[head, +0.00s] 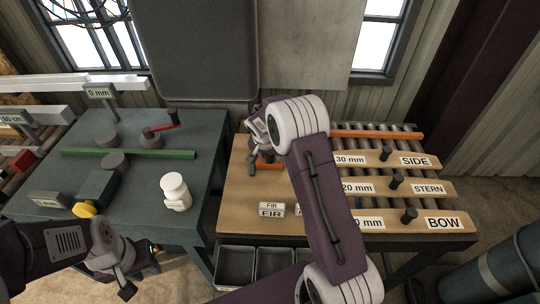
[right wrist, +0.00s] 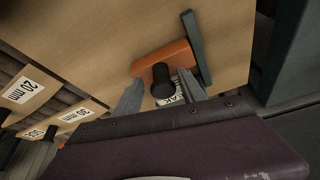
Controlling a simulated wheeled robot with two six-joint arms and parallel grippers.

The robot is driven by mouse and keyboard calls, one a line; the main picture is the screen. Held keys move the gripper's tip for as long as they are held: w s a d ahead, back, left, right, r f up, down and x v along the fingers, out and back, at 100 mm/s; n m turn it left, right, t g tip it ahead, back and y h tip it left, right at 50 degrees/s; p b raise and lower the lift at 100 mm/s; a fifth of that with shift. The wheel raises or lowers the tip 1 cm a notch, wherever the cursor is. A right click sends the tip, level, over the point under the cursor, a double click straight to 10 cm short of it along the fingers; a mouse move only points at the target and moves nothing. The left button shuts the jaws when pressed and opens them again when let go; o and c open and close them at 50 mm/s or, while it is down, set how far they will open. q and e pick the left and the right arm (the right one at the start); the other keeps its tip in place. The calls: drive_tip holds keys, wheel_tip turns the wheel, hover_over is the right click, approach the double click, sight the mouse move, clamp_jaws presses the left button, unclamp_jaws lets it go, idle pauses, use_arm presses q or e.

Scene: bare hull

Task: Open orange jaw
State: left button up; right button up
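The orange jaw (right wrist: 178,56) is a flat orange block with a black knob (right wrist: 163,82) standing on it, on the wooden bench top. A dark grey bar (right wrist: 196,47) lies along its right end in the right wrist view. In the head view the orange jaw (head: 268,165) shows partly, below my right gripper (head: 258,150). My right gripper in the right wrist view (right wrist: 161,92) is open, its fingers on either side of the knob with gaps visible. A white label behind the knob is partly hidden. My left gripper (head: 140,275) appears open and empty at the lower left, off the bench.
Boards marked SIDE (head: 414,160), STERN (head: 428,188) and BOW (head: 443,223) carry black knobs on the right. FIR label blocks (head: 271,209) lie at the bench front. A green table (head: 60,177) on the left holds a white bottle (head: 175,191) and a green bar (head: 128,154).

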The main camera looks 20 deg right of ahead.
drive_tip(key=v, duration=0.9)
drive_tip(key=shift+b, duration=0.45)
drive_tip(key=shift+a, duration=0.1)
